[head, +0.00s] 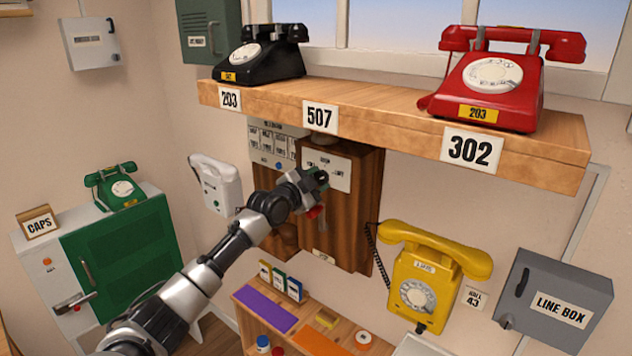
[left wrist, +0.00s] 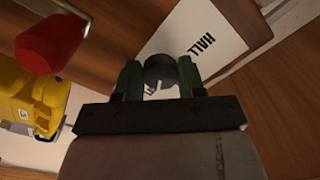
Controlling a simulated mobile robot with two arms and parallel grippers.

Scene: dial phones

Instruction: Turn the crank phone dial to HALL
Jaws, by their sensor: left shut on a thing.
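The crank phone (head: 356,225) is a brown wooden wall box under the shelf, with a white label plate (head: 343,172) on its front. My left gripper (head: 319,181) reaches this plate and hides part of it. In the left wrist view, the green fingertips of my left gripper (left wrist: 158,78) are shut on the dark round dial (left wrist: 158,68). A pale pointer mark shows on the dial's near side. The word HALL (left wrist: 202,47) is upside down on the plate, right of the dial. The red crank handle (left wrist: 50,35) is at upper left, apart from the fingers. My right gripper is not in view.
A wooden shelf (head: 390,110) with a black phone (head: 268,62) and a red phone (head: 495,85) overhangs the crank phone. A yellow phone (head: 425,285) hangs to the right. A lower shelf (head: 250,325) with small items stands below.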

